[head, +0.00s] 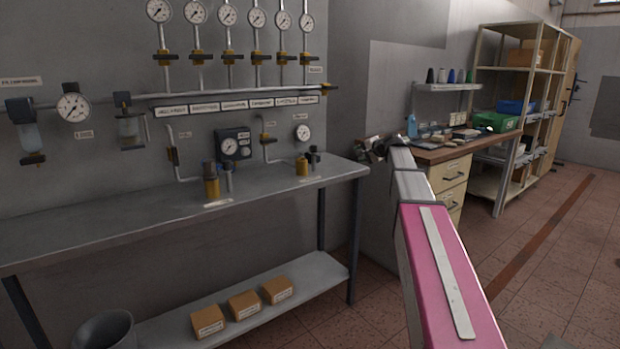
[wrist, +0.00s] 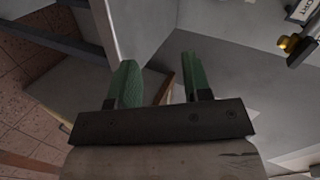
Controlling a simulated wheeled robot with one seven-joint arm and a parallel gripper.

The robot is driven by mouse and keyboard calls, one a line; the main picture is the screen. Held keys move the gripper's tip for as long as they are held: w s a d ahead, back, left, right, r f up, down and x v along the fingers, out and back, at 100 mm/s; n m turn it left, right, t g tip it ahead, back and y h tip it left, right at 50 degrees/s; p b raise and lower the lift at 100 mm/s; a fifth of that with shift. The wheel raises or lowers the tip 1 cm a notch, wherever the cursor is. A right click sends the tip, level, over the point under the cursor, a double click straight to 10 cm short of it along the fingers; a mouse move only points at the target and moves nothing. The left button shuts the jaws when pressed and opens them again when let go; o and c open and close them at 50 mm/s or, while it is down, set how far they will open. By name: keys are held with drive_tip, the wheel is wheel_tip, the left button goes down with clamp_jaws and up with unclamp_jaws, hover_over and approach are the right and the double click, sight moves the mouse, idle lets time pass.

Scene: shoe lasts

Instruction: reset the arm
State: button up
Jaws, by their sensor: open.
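My gripper (wrist: 158,85) shows in the wrist view with two green fingers apart and nothing between them. In the head view my pink and white arm stretches forward from the lower right. My gripper (head: 368,148) is at its far end, small and dark, near the right end of the metal bench (head: 130,216). It is hard to make out in detail there. I see no object held in either view.
Pressure gauges (head: 73,107) and pipes line the wall above the bench. Small cardboard boxes (head: 244,304) sit on its lower shelf. A wooden desk (head: 450,151) with drawers and tall shelving (head: 482,75) stand to the right. The tiled floor (head: 560,245) at right is open.

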drive_tip(key=s+a+f+n+g+h, duration=0.25)
drive_tip(key=s+f, duration=0.75)
drive_tip(key=f, duration=0.5)
drive_tip(key=s+f+n+g+h, duration=0.2)
drive_tip(key=s+f+g+h, duration=0.1)
drive_tip(key=s+f, duration=0.9)
drive_tip(key=s+f+n+g+h, duration=0.3)
drive_tip(key=s+f, duration=1)
drive_tip(key=s, duration=0.7)
drive_tip(key=shift+d+g, duration=0.15)
drive_tip(key=shift+g, duration=0.7)
drive_tip(key=shift+s+n, duration=0.1)
drive_tip(key=shift+n, duration=0.15)
